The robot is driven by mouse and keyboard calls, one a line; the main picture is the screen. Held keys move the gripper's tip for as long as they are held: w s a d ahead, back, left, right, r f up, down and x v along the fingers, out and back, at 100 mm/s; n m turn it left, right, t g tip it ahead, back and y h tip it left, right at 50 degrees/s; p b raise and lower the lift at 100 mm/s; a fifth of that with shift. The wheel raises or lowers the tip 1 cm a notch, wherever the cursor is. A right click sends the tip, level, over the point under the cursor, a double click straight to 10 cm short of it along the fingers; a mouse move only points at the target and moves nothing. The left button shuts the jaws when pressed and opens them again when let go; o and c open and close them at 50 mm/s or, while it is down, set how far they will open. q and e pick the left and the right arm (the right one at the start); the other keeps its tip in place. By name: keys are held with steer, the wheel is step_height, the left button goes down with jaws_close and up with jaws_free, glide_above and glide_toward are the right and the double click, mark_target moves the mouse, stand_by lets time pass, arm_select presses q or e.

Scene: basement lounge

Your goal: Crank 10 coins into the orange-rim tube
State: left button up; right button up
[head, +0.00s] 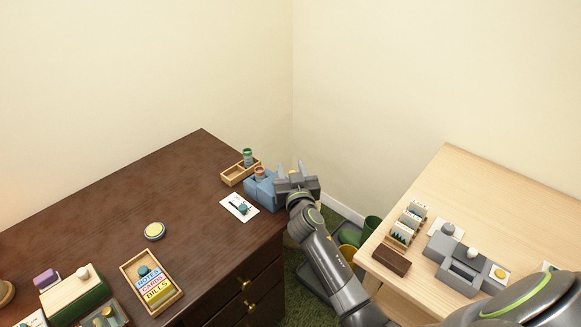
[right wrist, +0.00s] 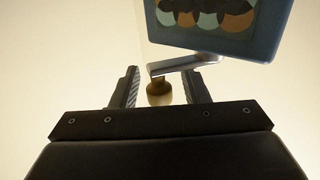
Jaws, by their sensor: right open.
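The blue coin machine (head: 262,190) stands near the right edge of the dark desk. The orange-rim tube (head: 259,173) stands upright at its top; what is in it is too small to tell. My right gripper (head: 290,168) is open beside the machine's right side. In the right wrist view the machine's blue face (right wrist: 258,42) carries round coin pictures. A grey crank arm (right wrist: 185,64) reaches from it to a brown and tan crank knob (right wrist: 159,95). The knob shows between the open fingers, apart from both; its depth between them is unclear. My left gripper is out of view.
A wooden tray (head: 231,180) with a green-rim tube (head: 247,156) stands behind the machine. A white card (head: 238,207) lies in front. A yellow-topped disc (head: 155,231) and labelled box (head: 137,270) are further left. A pale table (head: 500,215) with a grey device stands right.

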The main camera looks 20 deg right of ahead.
steer(key=shift+c, duration=0.3)
steer(key=shift+c, duration=1.1)
jaws_close()
steer(key=shift+w+r+n+y+p, duration=0.2)
steer(key=shift+n+y+p, duration=0.4)
steer(key=shift+y+p, duration=0.4)
steer(key=w+n+y+p, duration=0.1)
steer(key=n+y+p, duration=0.1)
steer(key=y+p, duration=0.1)
steer(key=w+n+g+y+p, duration=0.1)
steer(key=n+y+p, duration=0.2)
steer(key=y, duration=0.2)
steer(key=w+a+n+g+y+p, duration=0.1)
steer(key=n+y+p, duration=0.2)
steer(key=y+p, duration=0.1)
steer(key=shift+f, duration=0.3)
steer(key=shift+w+a+r+n+g+y+b, duration=0.1)
steer(key=shift+a+r+n+g+y+b, duration=0.1)
steer(key=shift+n+g+y+b, duration=0.45)
steer(key=shift+y, duration=0.35)
